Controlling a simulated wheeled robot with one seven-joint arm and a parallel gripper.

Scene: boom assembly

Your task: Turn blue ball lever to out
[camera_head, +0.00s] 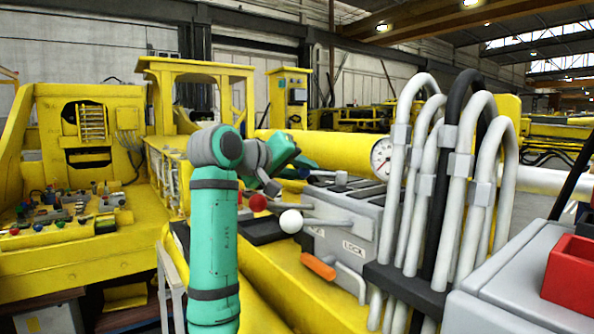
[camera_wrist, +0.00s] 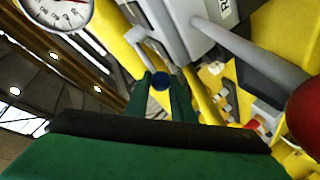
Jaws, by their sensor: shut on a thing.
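The blue ball (camera_wrist: 160,82) of the lever shows in the wrist view between the two green fingers of my gripper (camera_wrist: 162,92). The fingers are shut on it, one on each side. A grey rod above the ball runs up toward the grey lever box. In the head view my gripper (camera_head: 270,184) is at the far left side of the grey lever box (camera_head: 345,215), partly behind my own wrist. The blue ball is hidden in that view.
A red ball lever (camera_head: 258,202) and a white ball lever (camera_head: 291,221) stick out nearby. An orange handle (camera_head: 318,266) is below them. A gauge (camera_head: 381,158) and thick grey hoses (camera_head: 400,190) stand to the right. A red bin (camera_head: 572,275) is at far right.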

